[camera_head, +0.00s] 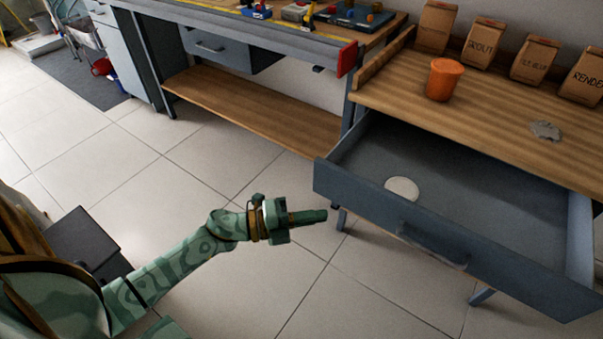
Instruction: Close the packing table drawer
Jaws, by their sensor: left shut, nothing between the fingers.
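The packing table drawer (357,195) is pulled out from under the wooden packing table top (480,105). Its grey front panel has a dark bar handle (432,246) low in the middle. A white round disc (402,188) lies inside the drawer. My left gripper (322,215) is shut and empty. In the picture its fingertips lie just left of the drawer front's left end; I cannot tell whether they touch. My right gripper is not in view.
An orange tub (444,79), several brown paper bags (484,42) and a grey lump (545,130) stand on the table. A workbench (270,42) with a drawer and low shelf is at the back. The tiled floor at centre left is clear.

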